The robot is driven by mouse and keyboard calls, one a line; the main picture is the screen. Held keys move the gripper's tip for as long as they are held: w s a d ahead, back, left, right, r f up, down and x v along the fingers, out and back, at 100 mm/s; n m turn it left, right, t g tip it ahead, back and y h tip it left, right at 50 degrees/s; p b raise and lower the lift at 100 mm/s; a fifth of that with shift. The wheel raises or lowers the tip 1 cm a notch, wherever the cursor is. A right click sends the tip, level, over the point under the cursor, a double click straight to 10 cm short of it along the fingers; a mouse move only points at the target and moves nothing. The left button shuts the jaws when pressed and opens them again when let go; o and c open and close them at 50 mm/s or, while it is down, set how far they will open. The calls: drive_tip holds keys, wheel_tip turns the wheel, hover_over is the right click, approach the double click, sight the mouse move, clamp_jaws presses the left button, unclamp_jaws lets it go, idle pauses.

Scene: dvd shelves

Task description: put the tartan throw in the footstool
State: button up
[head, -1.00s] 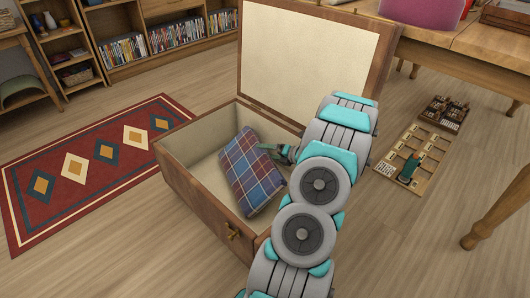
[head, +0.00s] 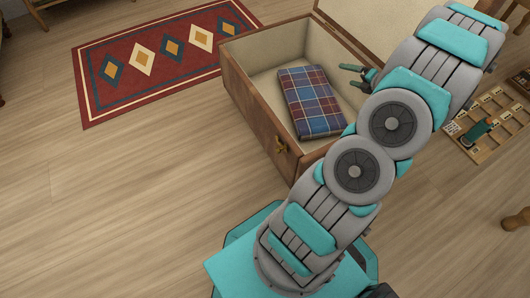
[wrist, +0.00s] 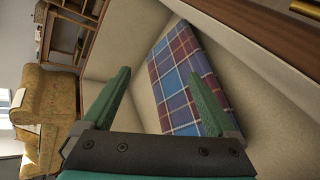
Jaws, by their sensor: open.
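The tartan throw (head: 311,101), a folded blue, red and white checked cloth, lies flat on the cream floor of the open footstool. The footstool (head: 250,93) is a brown wooden box with a brass clasp and a raised lid. My gripper (head: 346,75) is open and empty, to the right of the throw and apart from it in the head view. In the wrist view the throw (wrist: 180,85) shows beyond my open fingers (wrist: 165,95), towards the right one. Part of the box's right side is hidden behind my arm.
A red patterned rug (head: 160,55) lies on the floor left of the footstool. A wooden tray with compartments (head: 492,125) lies on the floor at the right. A patterned armchair (wrist: 48,110) shows in the wrist view. The floor at the front left is clear.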

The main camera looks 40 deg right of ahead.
drive_tip(key=w+a+r+m+g+h, duration=0.2)
drive_tip(key=w+r+m+g+h, duration=0.2)
drive_tip(key=w+r+m, duration=0.35)
drive_tip(key=a+r+m+g+h, duration=0.1)
drive_tip(key=a+r+m+g, duration=0.2)
drive_tip(key=a+r+m, duration=0.65)
drive_tip(key=s+a+m+g+y, duration=0.1)
drive_tip(key=s+a+g+y, duration=0.1)
drive_tip(key=s+a, duration=0.6)
drive_tip(key=s+a+m+g+y, duration=0.2)
drive_tip(key=s+a, duration=0.7)
drive_tip(key=a, duration=1)
drive_tip(key=s+a+m+g+y, duration=0.2)
drive_tip(key=s+a+g, duration=0.1)
drive_tip(key=s+a, duration=0.6)
drive_tip(key=a, duration=0.4)
drive_tip(key=shift+s+a+r, duration=0.15)
drive_tip(key=shift+s+r, duration=0.1)
drive_tip(key=shift+c, duration=0.3)
